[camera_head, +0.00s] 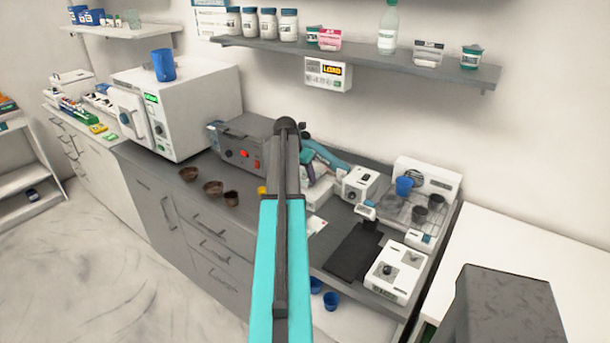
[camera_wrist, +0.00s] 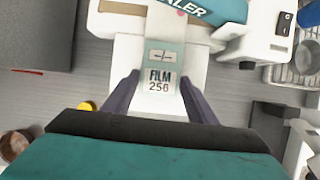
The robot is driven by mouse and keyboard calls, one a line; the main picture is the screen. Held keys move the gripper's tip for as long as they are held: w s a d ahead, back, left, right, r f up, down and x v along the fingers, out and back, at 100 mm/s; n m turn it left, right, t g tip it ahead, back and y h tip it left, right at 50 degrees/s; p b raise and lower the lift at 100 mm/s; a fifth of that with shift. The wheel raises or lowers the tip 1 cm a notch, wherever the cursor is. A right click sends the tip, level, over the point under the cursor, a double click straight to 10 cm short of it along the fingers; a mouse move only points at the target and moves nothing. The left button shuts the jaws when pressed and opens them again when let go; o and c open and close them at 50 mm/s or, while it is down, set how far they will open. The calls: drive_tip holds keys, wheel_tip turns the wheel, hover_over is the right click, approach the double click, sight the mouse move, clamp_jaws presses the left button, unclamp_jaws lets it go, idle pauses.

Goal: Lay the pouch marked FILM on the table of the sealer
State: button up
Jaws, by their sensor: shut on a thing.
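The pouch marked FILM (camera_wrist: 160,67) is a pale, greenish flat packet with the number 256, upright to read in the wrist view. My gripper (camera_wrist: 160,78) is shut on it, one dark finger at each side. The pouch is over the white table of the sealer (camera_wrist: 128,50); I cannot tell if it touches it. The sealer's teal arm (camera_wrist: 214,10) crosses the top of the wrist view.
A grey box with red buttons (camera_head: 240,140) stands left of the sealer. Brown bowls (camera_head: 213,188) are on the counter in front of it. A white device (camera_head: 359,185), a black mat (camera_head: 353,252) and a white scale-like unit (camera_head: 395,273) stand to the right. A yellow cap (camera_wrist: 87,107) is near my gripper.

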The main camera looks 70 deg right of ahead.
drive_tip(key=shift+s+d+r, duration=0.1)
drive_tip(key=shift+d, duration=0.55)
drive_tip(key=shift+a+f+p, duration=0.1)
drive_tip(key=shift+f+p, duration=0.45)
drive_tip(key=shift+f, duration=0.3)
drive_tip(key=o, duration=1)
drive_tip(key=shift+f, duration=0.1)
drive_tip(key=shift+a+r, duration=0.1)
drive_tip(key=shift+r, duration=0.15)
drive_tip(key=shift+b+v, duration=1.7)
drive_tip(key=shift+v, duration=4.2)
